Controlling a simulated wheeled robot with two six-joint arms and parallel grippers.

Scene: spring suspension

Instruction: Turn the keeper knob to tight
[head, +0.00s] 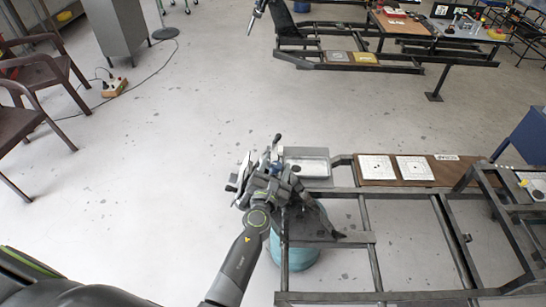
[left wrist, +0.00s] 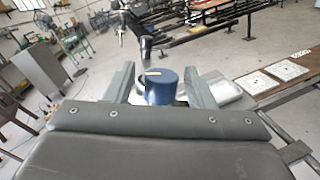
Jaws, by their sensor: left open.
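The blue round knob (left wrist: 160,88), which I take to be the keeper knob, has a pale mark on its top in the left wrist view. My left gripper (left wrist: 159,72) is open, with one finger on each side of the knob. Whether either finger touches it I cannot tell. In the head view my left gripper (head: 268,168) is at the left end of the near metal frame (head: 365,225), and the arm hides most of the knob there. The tight marking cannot be made out. My right gripper is not in view.
A silver tray (head: 308,166) is just right of the gripper. A brown board (head: 437,170) with two white plates (head: 376,167) lies further right. A teal drum (head: 303,256) stands under the frame. A dark upright (left wrist: 143,45) rises beyond the knob.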

